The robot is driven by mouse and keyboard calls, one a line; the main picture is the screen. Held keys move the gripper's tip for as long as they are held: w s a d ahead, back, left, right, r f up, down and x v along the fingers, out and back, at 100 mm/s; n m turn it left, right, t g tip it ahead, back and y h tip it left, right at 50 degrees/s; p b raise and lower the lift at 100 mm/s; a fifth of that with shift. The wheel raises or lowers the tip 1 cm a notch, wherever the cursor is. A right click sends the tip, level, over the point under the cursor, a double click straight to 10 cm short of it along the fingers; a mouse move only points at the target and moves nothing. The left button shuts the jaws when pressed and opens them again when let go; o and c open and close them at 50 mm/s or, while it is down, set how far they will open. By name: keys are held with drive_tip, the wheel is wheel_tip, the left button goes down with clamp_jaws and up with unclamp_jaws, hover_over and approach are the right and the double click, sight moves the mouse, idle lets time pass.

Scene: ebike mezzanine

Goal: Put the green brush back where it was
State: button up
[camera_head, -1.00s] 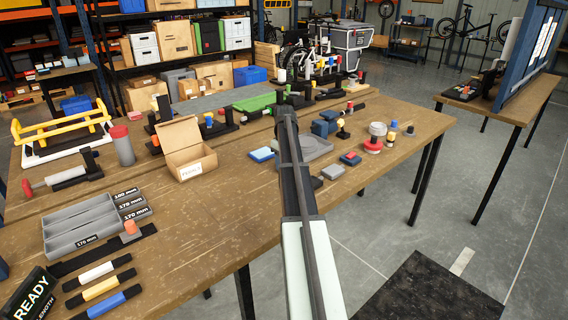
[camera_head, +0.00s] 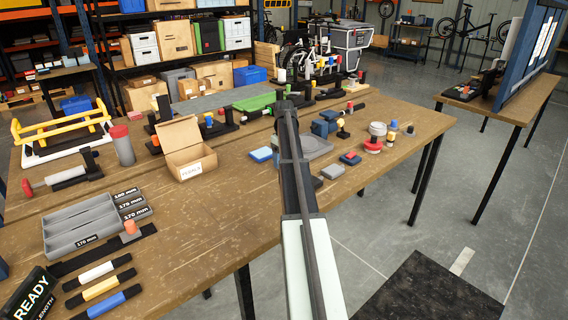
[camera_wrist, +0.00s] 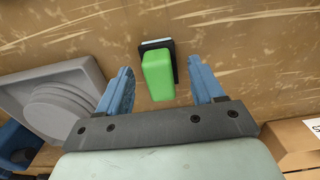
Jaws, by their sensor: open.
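The green brush (camera_wrist: 157,78) shows in the wrist view as a green block with a black part at its far end, over the wooden tabletop. My gripper (camera_wrist: 160,68) is open, with one blue finger on each side of the brush. Gaps show between the brush and both fingers. Whether the brush stands on the table or how deep the fingers reach is hard to tell. In the head view my arm reaches over the workbench (camera_head: 230,215), and my fingers and the brush cannot be made out clearly there.
A grey tray with a round recess (camera_wrist: 62,95) lies left of my gripper in the wrist view. An open cardboard box (camera_head: 185,152) stands left of my arm in the head view. A green flat piece (camera_head: 254,102) lies farther back.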

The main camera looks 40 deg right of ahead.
wheel_tip(320, 180, up, 10)
drive_tip(key=shift+r, duration=0.1)
idle(0.5)
